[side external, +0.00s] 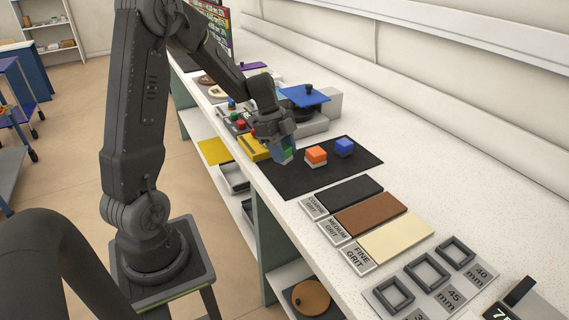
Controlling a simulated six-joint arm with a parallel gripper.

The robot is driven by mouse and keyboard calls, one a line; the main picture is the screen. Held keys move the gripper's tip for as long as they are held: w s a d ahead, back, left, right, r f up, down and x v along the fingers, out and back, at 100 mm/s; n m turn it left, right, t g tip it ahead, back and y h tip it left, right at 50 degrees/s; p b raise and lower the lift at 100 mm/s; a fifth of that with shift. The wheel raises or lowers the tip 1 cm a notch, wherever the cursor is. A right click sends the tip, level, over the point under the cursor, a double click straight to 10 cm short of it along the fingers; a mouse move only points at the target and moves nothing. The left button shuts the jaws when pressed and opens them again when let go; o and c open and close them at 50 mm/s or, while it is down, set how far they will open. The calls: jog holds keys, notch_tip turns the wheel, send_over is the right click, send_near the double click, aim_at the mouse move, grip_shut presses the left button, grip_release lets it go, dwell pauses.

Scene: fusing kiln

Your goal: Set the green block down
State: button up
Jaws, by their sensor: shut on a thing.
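The green block (288,155) is partly hidden between the fingers of my gripper (282,153). My gripper points down and is shut on it, at the left part of the black mat (340,173). I cannot tell whether the block touches the mat or hangs just above it. An orange block (316,153) sits on a pale block (316,162) just right of my gripper. A blue block (344,147) stands farther right on the mat, apart from the orange one.
A yellow item (254,148) lies close left of my gripper. A blue plate (304,95) on a grey machine stands behind. Black, brown and cream grit slabs (370,214) lie in front of the mat. The mat's front and right parts are bare.

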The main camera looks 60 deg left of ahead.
aim_at(285, 173)
jog(key=shift+w+f, duration=0.1)
jog(key=shift+f, duration=1.95)
jog(key=shift+f, duration=0.15)
jog(key=o, duration=0.9)
